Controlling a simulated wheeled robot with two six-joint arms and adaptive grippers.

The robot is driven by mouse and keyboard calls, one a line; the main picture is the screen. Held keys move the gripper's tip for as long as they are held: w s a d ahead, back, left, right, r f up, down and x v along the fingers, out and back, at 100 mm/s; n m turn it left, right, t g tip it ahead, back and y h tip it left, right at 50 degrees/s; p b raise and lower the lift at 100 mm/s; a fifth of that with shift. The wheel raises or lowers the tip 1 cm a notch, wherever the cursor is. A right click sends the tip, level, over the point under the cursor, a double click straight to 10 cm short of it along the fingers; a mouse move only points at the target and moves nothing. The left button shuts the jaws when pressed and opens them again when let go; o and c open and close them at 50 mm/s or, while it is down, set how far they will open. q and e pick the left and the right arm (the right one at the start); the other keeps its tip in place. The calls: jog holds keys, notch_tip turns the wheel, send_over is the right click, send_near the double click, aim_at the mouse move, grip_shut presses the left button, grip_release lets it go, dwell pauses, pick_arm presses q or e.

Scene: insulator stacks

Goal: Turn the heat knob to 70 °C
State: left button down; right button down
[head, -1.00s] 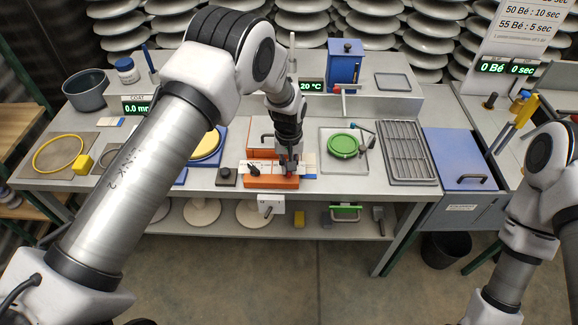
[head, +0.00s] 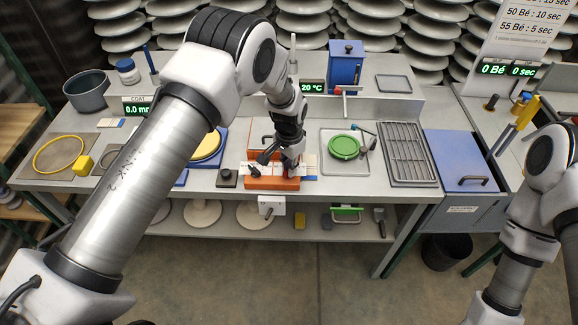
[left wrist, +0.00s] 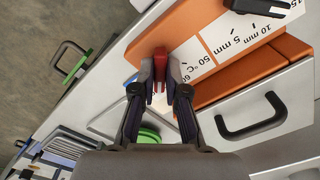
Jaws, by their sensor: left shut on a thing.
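The heat knob (left wrist: 160,66) is a small red grip on the orange unit (left wrist: 185,35), which also shows in the head view (head: 272,184). In the left wrist view my left gripper (left wrist: 160,82) is shut on the red knob, with one finger on each side. A white scale strip beside it has printed degree marks, 50 °C among them, and mm marks; part of it is hidden by the fingers. In the head view my left gripper (head: 287,172) is tilted over the unit and hides the knob. A green display (head: 312,86) reads 20 °C. My right gripper is out of view.
A black slider (left wrist: 258,6) sits on the mm scale. A green round piece (head: 344,147) and a metal rack (head: 405,150) stand to the right. A black block (head: 227,177) stands close on the left.

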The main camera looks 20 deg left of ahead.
pick_arm(q)
jog(key=shift+m, duration=0.3)
jog(key=c, duration=1.2)
grip_release()
jog(key=shift+w+f, duration=0.1)
jog(key=shift+w, duration=0.05)
notch_tip(320, 180, up, 12)
